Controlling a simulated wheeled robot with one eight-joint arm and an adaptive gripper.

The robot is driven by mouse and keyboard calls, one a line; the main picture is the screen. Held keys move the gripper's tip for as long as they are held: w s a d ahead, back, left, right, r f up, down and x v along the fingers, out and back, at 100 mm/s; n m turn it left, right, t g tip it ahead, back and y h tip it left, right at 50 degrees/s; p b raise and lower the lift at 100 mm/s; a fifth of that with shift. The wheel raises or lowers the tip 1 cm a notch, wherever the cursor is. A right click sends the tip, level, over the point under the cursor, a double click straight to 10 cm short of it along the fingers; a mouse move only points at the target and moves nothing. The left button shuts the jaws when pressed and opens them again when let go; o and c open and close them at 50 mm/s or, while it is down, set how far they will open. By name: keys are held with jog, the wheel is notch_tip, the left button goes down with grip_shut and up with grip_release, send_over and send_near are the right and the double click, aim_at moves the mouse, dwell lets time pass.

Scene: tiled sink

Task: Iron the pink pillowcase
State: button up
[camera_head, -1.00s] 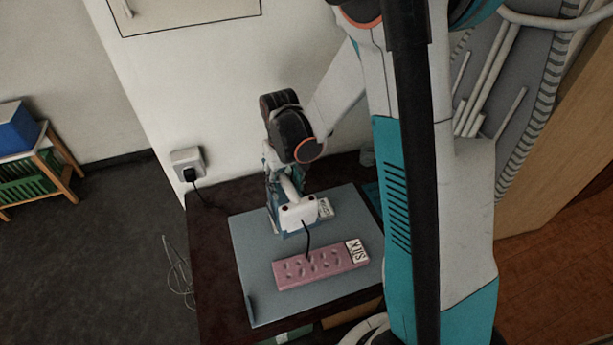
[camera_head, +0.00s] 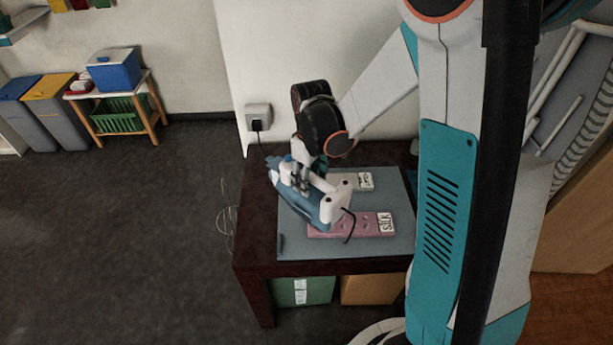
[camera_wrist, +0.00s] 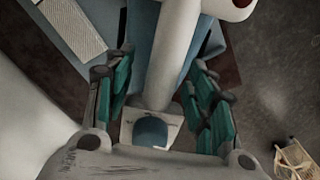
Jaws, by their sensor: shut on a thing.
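The pink pillowcase (camera_head: 347,229), with a white "SILK" label (camera_head: 385,222) at its right end, lies flat on a grey-blue mat (camera_head: 290,249). The blue and white iron (camera_head: 305,203) is in my gripper (camera_head: 303,172), tilted over the mat's left side. It hides the pillowcase's upper left part; I cannot tell whether it touches the cloth. In the wrist view, my gripper's teal-padded fingers (camera_wrist: 160,95) stand on both sides of the iron's white handle (camera_wrist: 174,42).
The dark table (camera_head: 255,215) stands against the wall, near a socket (camera_head: 258,117) with a black plug. A loose cord (camera_head: 228,220) hangs at the table's left.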

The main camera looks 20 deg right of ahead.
aim_at(318, 177)
jog(key=r+n, duration=0.1)
jog(key=n, duration=0.1)
jog(key=s+d+n, duration=0.1)
jog(key=n, duration=0.1)
jog(key=shift+s+r, duration=0.1)
jog(key=shift+r, duration=0.25)
jog(key=n, duration=0.2)
jog(key=s+r+n, duration=0.1)
jog(key=shift+d+r+n, duration=0.1)
jog(key=shift+d+n, duration=0.15)
jog(key=shift+n, duration=0.15)
jog(key=shift+f+b, duration=1.75)
jog(key=shift+f, duration=0.75)
jog(key=shift+w, duration=0.1)
